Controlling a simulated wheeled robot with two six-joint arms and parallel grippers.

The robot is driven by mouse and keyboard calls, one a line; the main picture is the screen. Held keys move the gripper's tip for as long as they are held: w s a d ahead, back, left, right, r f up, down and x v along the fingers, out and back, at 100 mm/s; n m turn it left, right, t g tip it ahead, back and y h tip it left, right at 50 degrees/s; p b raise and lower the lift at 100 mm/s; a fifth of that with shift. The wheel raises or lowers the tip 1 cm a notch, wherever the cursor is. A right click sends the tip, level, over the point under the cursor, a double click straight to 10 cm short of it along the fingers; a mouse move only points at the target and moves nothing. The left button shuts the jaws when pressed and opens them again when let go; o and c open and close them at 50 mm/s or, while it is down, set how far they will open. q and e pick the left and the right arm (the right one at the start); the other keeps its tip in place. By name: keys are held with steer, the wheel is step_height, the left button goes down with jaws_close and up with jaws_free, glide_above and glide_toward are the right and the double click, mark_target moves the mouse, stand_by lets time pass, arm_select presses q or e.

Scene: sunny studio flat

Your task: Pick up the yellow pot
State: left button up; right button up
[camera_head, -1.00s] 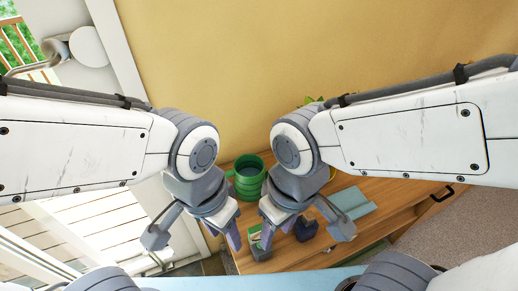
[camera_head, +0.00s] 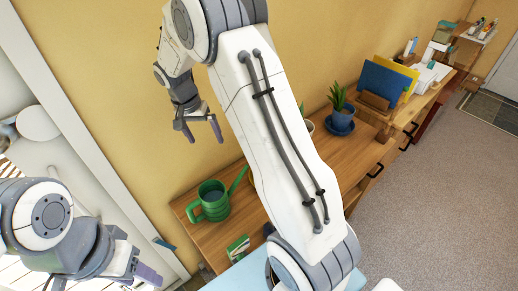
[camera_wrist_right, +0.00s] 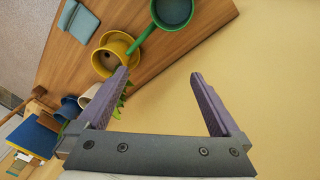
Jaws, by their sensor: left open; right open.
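The yellow pot (camera_wrist_right: 104,63) shows in the right wrist view, on the wooden desk with a wider yellow round rim beside it, perhaps a saucer. In the head view it is almost wholly hidden behind my right arm. My right gripper (camera_head: 204,135) is open and empty, raised in front of the yellow wall above the desk. In its wrist view its fingers (camera_wrist_right: 158,74) are spread, and the pot appears beyond the left fingertip, apart from it. My left gripper (camera_head: 142,266) is open and empty at the lower left, beside the desk's left end.
A green watering can (camera_head: 213,202) stands near the desk's left end; its spout reaches towards the yellow pot. A blue pot (camera_head: 341,121) with a plant and blue and yellow folders (camera_head: 384,81) stand further right.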

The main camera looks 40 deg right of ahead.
steer(key=w+d+f+m+p, duration=0.1)
steer(key=d+m, duration=0.1)
steer(key=d, duration=0.3)
steer(key=w+d+f+m+p, duration=0.1)
steer(key=d+m, duration=0.1)
steer(key=d, duration=0.3)
steer(key=w+d+f+m+g+h+p, duration=0.1)
steer(key=d+m, duration=0.1)
steer(key=d, duration=0.4)
steer(key=shift+w+f, duration=0.25)
steer(key=shift+f, duration=0.1)
steer(key=shift+m, duration=0.4)
steer(key=p+x, duration=0.1)
steer(key=x, duration=0.1)
steer(key=p+x, duration=0.1)
steer(key=x, duration=0.1)
steer(key=shift+d+f, duration=0.3)
steer(key=shift+d, duration=0.15)
steer(key=shift+f, duration=0.35)
steer(key=p+x, duration=0.4)
steer(key=x, duration=0.1)
steer(key=shift+s+d+r, duration=0.1)
steer(key=shift+s+d, duration=0.05)
steer(key=shift+f, duration=0.25)
jaws_close()
arm_select(q)
step_height(320, 180, up, 11)
arm_select(e)
steer(key=shift+d+r, duration=0.1)
